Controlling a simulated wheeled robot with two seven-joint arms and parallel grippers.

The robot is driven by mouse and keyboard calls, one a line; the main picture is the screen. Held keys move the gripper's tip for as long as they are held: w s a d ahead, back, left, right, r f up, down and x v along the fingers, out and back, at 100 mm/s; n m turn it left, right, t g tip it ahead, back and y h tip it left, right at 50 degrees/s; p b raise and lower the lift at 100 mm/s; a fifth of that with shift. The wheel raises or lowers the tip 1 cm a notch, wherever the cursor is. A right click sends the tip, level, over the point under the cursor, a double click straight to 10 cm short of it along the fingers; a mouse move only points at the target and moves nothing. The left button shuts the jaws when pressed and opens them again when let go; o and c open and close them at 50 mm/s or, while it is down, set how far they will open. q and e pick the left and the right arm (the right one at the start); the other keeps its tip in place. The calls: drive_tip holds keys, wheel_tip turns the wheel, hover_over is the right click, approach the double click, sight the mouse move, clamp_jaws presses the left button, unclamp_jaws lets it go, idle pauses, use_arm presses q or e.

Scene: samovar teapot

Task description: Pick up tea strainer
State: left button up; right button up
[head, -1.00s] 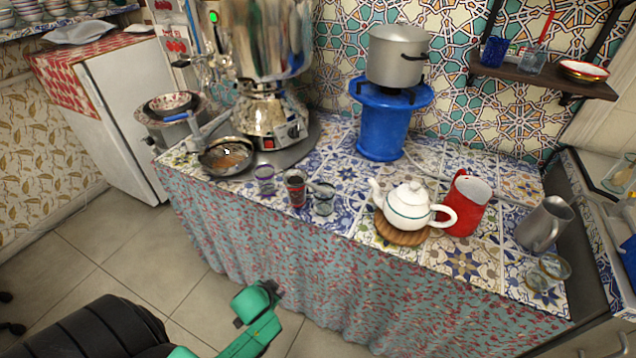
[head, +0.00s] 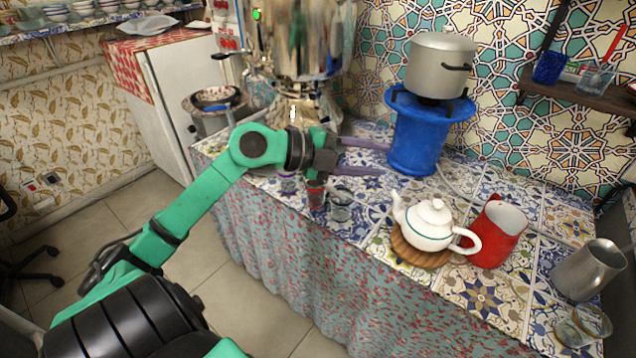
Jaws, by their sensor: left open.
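My left gripper (head: 378,157) is open and empty. It is over the counter, its two fingers pointing right, toward the blue stand. Below it, near the counter's front edge, stand a purple-rimmed glass (head: 287,184), a dark red glass (head: 316,197) and a clear glass (head: 341,208). A small greyish piece at the clear glass's rim may be the tea strainer, but it is too small to tell. My left arm hides the counter behind the glasses, where the dark pan stood. My right gripper is not in view.
A white teapot (head: 430,226) stands on a wooden trivet (head: 412,256), next to a red jug (head: 500,238). A metal pitcher (head: 588,270) is at the right. The blue stand (head: 417,140) holds a grey pot (head: 438,68). A samovar (head: 300,40) stands behind my arm.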

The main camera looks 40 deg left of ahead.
use_arm(q)
drive_tip(key=a+f+g+y, duration=0.2)
drive_tip(key=a+f+y, duration=0.1)
drive_tip(key=a+y, duration=0.15)
drive_tip(key=n+g+y, duration=0.3)
drive_tip(key=y, duration=0.1)
approach(329, 188)
drive_tip(key=p+x, duration=0.4)
drive_tip(key=x, duration=0.5)
clamp_jaws()
